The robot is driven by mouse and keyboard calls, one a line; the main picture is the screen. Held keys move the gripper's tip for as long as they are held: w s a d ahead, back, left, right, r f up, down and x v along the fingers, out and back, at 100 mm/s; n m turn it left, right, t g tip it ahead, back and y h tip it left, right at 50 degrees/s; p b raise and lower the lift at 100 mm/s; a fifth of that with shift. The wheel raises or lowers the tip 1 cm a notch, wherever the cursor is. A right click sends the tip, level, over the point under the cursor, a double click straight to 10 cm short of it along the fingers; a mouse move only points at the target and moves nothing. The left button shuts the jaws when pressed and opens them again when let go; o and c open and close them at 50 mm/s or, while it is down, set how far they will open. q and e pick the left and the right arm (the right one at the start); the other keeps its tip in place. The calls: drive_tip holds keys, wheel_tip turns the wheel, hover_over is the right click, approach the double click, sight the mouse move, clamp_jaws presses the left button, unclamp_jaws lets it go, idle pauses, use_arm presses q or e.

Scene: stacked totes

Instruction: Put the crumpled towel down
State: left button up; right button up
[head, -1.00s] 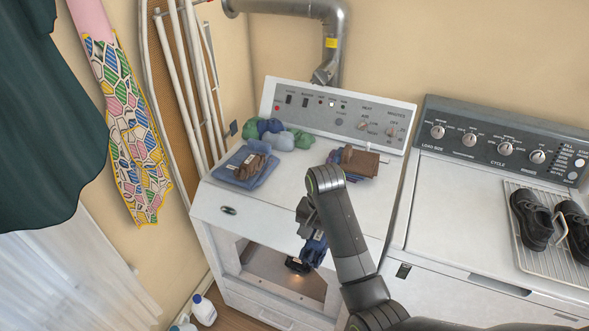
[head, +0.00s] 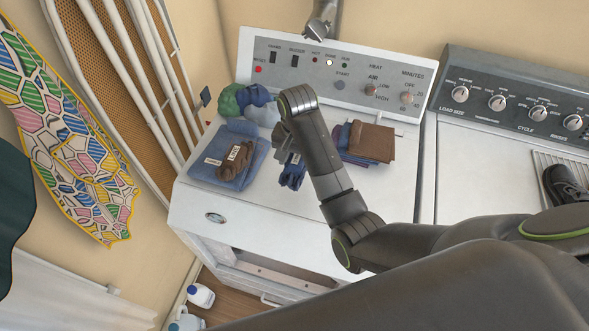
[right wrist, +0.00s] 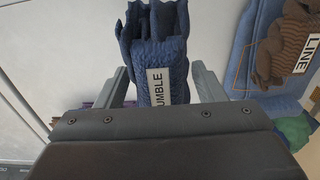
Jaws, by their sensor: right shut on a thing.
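The crumpled towel (head: 293,172) is dark blue and hangs in my right gripper (head: 280,155), over the dryer's white top (head: 265,200). In the right wrist view the crumpled towel (right wrist: 155,50) sits between the two grey fingers of the right gripper (right wrist: 160,78). It carries a white label reading "UMBLE", its start cut off. I cannot tell whether its lower end touches the dryer top. My left gripper is not in view.
A folded blue towel (head: 205,172) with a brown crumpled cloth (head: 236,162) on it, labelled "LINE", lies left. Folded brown cloths (head: 372,142) lie right. Green and blue bundles (head: 231,102) sit behind. Free top shows near the front edge.

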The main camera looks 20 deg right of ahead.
drive_tip(key=f, duration=0.2)
drive_tip(key=s+f+p, duration=0.1)
drive_tip(key=shift+f, duration=0.35)
drive_tip(key=f, duration=0.2)
drive_tip(key=f+p, duration=0.1)
drive_tip(key=shift+w+f, duration=0.3)
drive_tip(key=shift+f, duration=0.1)
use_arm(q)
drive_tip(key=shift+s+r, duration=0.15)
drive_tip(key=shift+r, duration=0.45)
use_arm(e)
drive_tip(key=shift+f, duration=0.3)
drive_tip(key=shift+f, duration=0.1)
drive_tip(key=o, duration=1.2)
drive_tip(key=shift+c, duration=0.2)
drive_tip(key=shift+s, duration=0.1)
